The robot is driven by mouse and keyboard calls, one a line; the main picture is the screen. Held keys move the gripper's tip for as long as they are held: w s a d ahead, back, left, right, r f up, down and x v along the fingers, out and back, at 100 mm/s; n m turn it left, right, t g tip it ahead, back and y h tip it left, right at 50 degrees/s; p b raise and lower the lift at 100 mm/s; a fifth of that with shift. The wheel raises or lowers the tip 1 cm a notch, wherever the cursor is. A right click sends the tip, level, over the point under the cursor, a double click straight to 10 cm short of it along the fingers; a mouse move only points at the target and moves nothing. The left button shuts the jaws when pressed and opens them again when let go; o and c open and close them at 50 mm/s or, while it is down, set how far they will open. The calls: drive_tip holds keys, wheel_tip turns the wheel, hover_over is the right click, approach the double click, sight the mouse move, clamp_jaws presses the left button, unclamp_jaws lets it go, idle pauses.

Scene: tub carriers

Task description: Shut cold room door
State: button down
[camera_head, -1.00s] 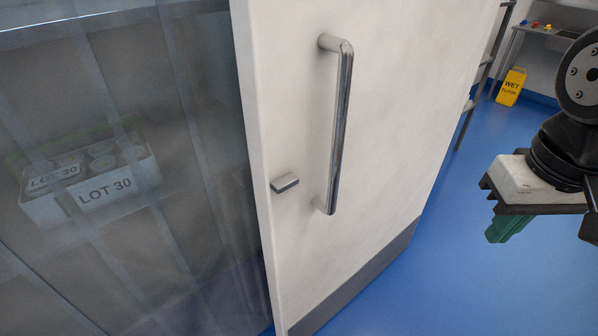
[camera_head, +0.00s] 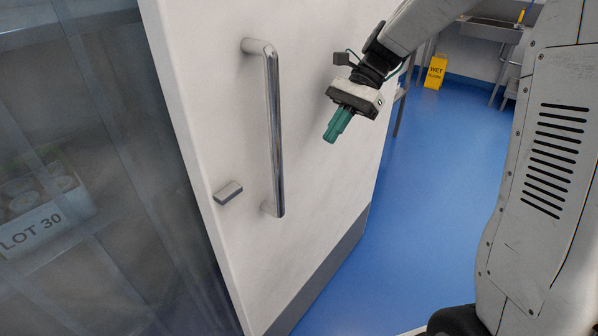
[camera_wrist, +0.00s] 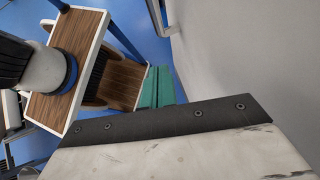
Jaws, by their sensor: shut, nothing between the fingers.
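The white cold room door (camera_head: 225,120) stands open, with its free edge toward me and its outer face to the right. It has an upright metal bar handle (camera_head: 274,135) and a small grey latch block (camera_head: 228,192) near the edge. My gripper (camera_head: 332,136) is to the right of the handle, in front of the door's face and apart from the handle. Its green fingers are together and empty, pointing down and left. In the wrist view the green fingers (camera_wrist: 155,88) show beside a pale surface, likely the door (camera_wrist: 225,50). I cannot tell whether they touch it.
Left of the door edge hangs a clear strip curtain (camera_head: 110,160), with a crate marked LOT 30 (camera_head: 40,225) behind it. The blue floor (camera_head: 430,180) right of the door is clear. A yellow wet-floor sign (camera_head: 435,71) and a sink bench (camera_head: 490,30) stand at the back.

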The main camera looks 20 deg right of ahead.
drive_tip(key=a+r+x, duration=0.2)
drive_tip(key=x, duration=1)
drive_tip(key=shift+s+a+f, duration=0.15)
drive_tip(key=shift+s+f, duration=0.15)
drive_tip(key=shift+s, duration=0.2)
